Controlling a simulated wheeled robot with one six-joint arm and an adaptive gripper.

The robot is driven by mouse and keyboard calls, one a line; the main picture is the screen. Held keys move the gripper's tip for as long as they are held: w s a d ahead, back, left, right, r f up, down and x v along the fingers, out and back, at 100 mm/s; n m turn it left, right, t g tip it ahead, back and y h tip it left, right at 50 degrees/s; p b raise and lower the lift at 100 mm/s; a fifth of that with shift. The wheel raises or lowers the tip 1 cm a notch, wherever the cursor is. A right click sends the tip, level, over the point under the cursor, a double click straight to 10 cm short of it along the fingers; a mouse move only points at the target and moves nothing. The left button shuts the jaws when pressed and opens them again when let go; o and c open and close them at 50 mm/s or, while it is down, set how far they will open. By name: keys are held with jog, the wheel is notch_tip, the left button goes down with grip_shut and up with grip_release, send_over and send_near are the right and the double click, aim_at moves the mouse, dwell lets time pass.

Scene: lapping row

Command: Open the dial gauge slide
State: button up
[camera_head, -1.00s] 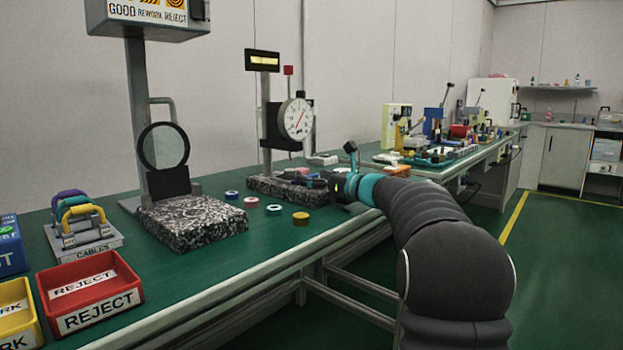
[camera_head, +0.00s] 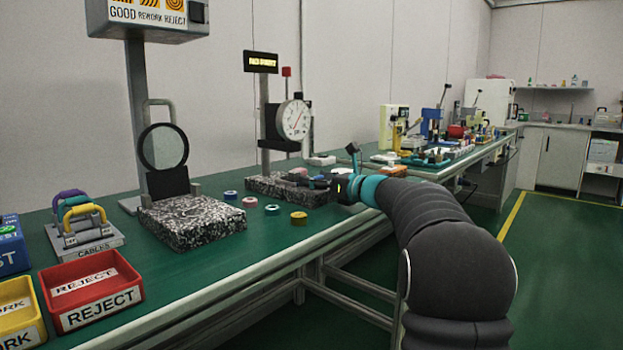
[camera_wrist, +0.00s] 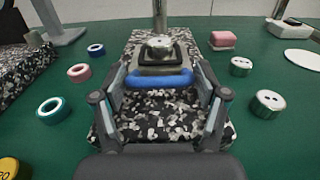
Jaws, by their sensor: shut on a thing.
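The dial gauge (camera_head: 295,120) has a round white face and stands on a post over a speckled granite base (camera_head: 258,185). In the wrist view its slide (camera_wrist: 180,69) lies on the granite, with a blue bar (camera_wrist: 160,80) across the near side and a round metal part (camera_wrist: 160,44) on a dark seat behind. My gripper (camera_wrist: 161,86) reaches in from the near side, its fingers at the two ends of the blue bar and shut on it. In the head view my gripper (camera_head: 322,184) is at the granite's right side and hides most of the slide.
Loose rings, including a yellow one (camera_head: 299,218) and a pink one (camera_head: 250,202), lie on the green bench left of my arm. A second granite block (camera_head: 190,222) with a round lens and a red REJECT bin (camera_head: 92,290) stand further left. White pucks (camera_wrist: 268,103) lie right of the granite.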

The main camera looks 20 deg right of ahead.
jog(key=v, duration=0.8)
jog(key=shift+d, duration=0.1)
jog(key=shift+s+d, duration=0.15)
jog(key=shift+s, duration=0.15)
jog(key=o, duration=1.3)
jog(key=shift+o, duration=0.4)
jog(key=shift+s+d, duration=0.15)
jog(key=shift+d, duration=0.1)
jog(key=shift+a, duration=0.1)
jog(key=shift+a, duration=0.15)
jog(key=v, duration=1.2)
